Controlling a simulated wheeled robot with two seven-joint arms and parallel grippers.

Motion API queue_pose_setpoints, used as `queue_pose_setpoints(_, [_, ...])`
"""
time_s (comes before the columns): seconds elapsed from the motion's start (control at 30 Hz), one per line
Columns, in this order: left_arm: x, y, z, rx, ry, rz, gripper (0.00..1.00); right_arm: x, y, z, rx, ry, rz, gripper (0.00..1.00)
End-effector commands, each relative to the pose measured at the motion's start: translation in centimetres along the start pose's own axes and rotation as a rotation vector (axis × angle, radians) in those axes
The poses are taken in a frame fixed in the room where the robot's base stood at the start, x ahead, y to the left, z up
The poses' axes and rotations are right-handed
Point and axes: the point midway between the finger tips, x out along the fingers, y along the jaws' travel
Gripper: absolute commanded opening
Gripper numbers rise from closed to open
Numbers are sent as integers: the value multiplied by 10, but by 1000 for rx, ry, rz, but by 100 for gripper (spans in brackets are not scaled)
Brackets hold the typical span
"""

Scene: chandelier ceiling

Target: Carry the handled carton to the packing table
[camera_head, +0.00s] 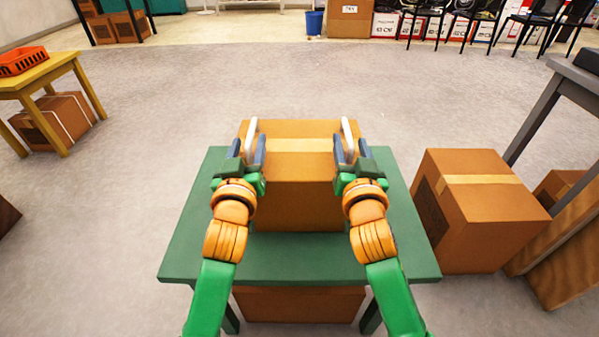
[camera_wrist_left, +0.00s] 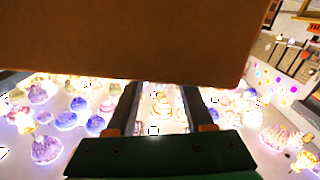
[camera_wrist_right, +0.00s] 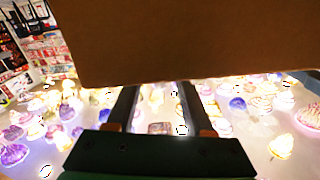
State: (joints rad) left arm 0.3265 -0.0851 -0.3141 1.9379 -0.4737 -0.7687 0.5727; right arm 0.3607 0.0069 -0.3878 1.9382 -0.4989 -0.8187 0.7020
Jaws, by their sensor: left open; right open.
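The handled carton (camera_head: 295,185) is a brown taped box standing on a green table (camera_head: 300,262) in front of me. A white handle shows at its left side (camera_head: 251,132) and another at its right side (camera_head: 348,135). My left gripper (camera_head: 247,152) is open with its fingers around the left handle. My right gripper (camera_head: 352,152) is open around the right handle. The carton's brown side fills the top of the left wrist view (camera_wrist_left: 140,40) and of the right wrist view (camera_wrist_right: 190,40). I cannot tell which table is the packing table.
A grey table (camera_head: 575,85) stands at the right. A large carton (camera_head: 475,225) sits on the floor beside the green table; another box (camera_head: 300,304) is under it.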

Motion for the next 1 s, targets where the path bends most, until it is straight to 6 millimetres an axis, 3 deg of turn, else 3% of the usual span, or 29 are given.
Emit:
queue_pose_setpoints(0.3, [44, 0, 0, 1, 0, 0, 52, 44, 0, 0, -1, 0, 0, 52])
queue_pose_setpoints(0.67, [49, 0, 0, -1, -1, 0, 52, 49, 0, 0, 0, 0, -1, 52])
queue_pose_setpoints(0.87, [49, 0, 0, -1, 0, 0, 0, 49, 0, 0, 0, 0, -1, 0])
queue_pose_setpoints(1.0, [49, 0, 0, -1, 0, 1, 0, 49, 0, 0, 1, 0, -1, 0])
